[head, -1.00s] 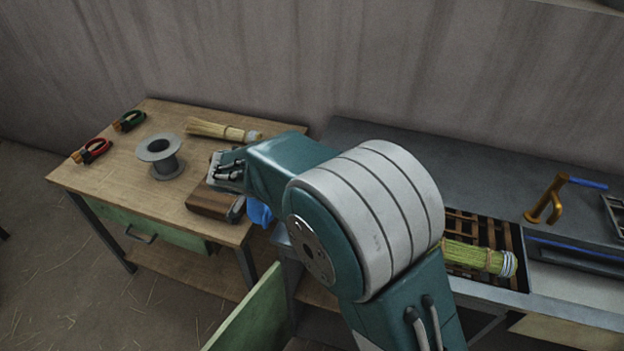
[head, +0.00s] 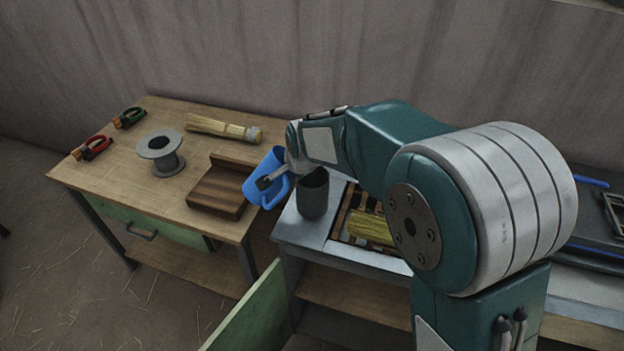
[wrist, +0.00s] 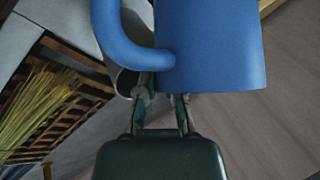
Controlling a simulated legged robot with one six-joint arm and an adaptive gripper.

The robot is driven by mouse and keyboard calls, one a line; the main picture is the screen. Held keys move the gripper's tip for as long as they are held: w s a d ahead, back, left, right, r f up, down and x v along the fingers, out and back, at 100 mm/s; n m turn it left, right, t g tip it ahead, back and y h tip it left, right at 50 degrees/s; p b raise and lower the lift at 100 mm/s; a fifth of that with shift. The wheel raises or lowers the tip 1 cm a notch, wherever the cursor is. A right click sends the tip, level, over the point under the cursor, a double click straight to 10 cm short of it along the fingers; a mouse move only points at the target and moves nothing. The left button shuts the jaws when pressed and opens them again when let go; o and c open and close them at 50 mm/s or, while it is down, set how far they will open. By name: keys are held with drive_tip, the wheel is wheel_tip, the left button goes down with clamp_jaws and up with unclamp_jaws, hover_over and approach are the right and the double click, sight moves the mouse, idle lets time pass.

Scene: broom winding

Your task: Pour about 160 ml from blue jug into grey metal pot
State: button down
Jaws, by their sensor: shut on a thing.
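The blue jug (head: 267,181) hangs in my gripper (head: 283,175), between the wooden table and the grey counter. In the wrist view my gripper (wrist: 160,100) is shut on the handle side of the jug (wrist: 212,45). The jug looks somewhat tilted in the head view, and its contents cannot be seen. The grey metal pot (head: 313,196) stands upright on the left end of the counter, just right of the jug. In the wrist view the pot (wrist: 124,82) is mostly hidden behind the jug handle. No stream of liquid is visible.
A slatted tray (head: 352,213) with broom bristles (head: 370,230) lies right of the pot. The wooden table (head: 110,165) holds a brown wooden block (head: 215,194), a grey spool (head: 160,152), a hand broom (head: 222,129) and pliers (head: 92,148). A green panel (head: 250,310) stands in front.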

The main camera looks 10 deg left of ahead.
drive_tip(key=shift+w+d+r+y+p, duration=0.1)
drive_tip(key=shift+d+y+p, duration=0.1)
drive_tip(key=shift+y+p, duration=0.25)
drive_tip(key=shift+d+f+m+g+y+p, duration=0.1)
drive_tip(key=shift+f+m+g+y+p, duration=0.3)
drive_tip(key=shift+f+y, duration=0.25)
drive_tip(key=shift+d+r+m+g+y+p, duration=0.1)
drive_tip(key=shift+r+m+g+y+p, duration=0.2)
drive_tip(key=shift+y+p, duration=1.05)
idle(1.8)
drive_tip(key=shift+w+p, duration=0.1)
drive_tip(key=shift+p, duration=0.35)
idle(0.9)
drive_tip(key=h, duration=0.2)
drive_tip(key=shift+a+f+n+h, duration=0.2)
drive_tip(key=shift+n+h, duration=0.15)
drive_tip(key=shift+n, duration=0.05)
drive_tip(key=shift+r+t, duration=0.1)
drive_tip(key=shift+t, duration=0.3)
